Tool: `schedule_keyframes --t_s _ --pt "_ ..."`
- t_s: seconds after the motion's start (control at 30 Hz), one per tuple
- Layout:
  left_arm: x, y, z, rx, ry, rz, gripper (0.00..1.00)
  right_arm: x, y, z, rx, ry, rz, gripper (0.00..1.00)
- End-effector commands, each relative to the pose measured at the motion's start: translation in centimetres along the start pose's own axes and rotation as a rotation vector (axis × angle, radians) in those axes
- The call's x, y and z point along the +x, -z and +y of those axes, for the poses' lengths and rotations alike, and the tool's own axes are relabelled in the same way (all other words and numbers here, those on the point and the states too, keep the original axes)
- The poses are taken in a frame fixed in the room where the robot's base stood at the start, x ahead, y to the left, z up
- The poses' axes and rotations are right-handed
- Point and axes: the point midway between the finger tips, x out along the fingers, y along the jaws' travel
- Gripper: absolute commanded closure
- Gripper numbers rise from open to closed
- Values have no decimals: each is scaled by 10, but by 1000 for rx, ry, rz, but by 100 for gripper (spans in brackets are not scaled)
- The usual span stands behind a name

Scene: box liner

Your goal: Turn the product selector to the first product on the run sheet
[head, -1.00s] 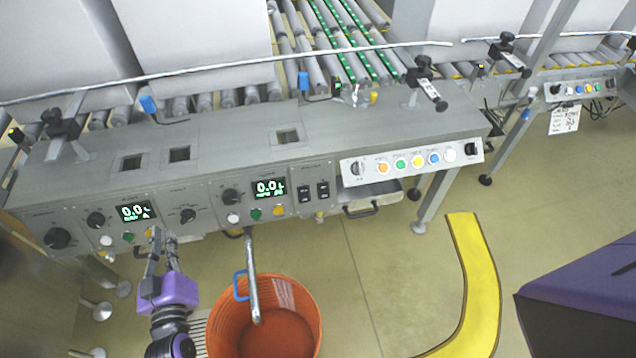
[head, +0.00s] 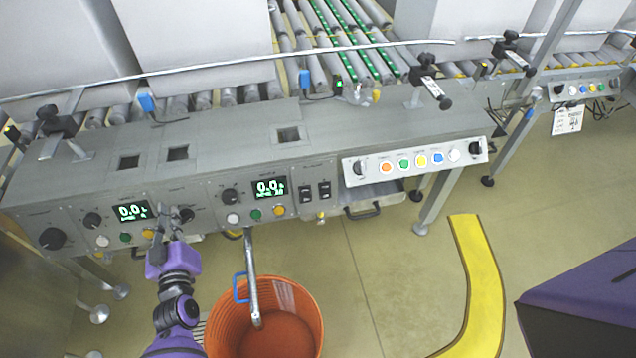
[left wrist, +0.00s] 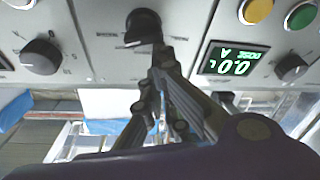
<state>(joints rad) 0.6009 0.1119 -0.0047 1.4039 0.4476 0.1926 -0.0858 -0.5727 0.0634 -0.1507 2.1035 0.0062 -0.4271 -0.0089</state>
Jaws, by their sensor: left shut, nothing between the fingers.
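The grey control panel carries several black knobs. One black knob (head: 186,215) sits just right of the left green display (head: 132,211); it also shows in the left wrist view (left wrist: 143,26), its pointer mark too small to read. My left gripper (head: 168,208) is shut and empty, its tips right at this knob. In the left wrist view the fingertips (left wrist: 160,56) overlap the knob's lower edge; I cannot tell whether they touch it. Panel labels are unreadable, so which knob is the product selector is unclear. A white printed sheet (head: 567,120) hangs at the far right, its text unreadable. My right gripper is out of view.
Another knob (head: 230,196) and a second display (head: 269,188) lie to the right, with coloured buttons below. A metal pipe (head: 252,280) stands out above an orange bucket (head: 222,325) right of my arm. A button box (head: 412,161) is farther right.

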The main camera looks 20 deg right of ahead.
Motion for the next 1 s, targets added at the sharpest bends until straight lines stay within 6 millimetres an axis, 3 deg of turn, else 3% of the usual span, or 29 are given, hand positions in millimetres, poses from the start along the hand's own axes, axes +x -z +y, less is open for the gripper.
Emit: schedule_keyframes --t_s 0.53,1.0 --pt "-1 -3 -1 -33 12 0 100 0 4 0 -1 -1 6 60" --pt "-4 -14 -5 -329 111 -9 100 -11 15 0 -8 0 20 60"
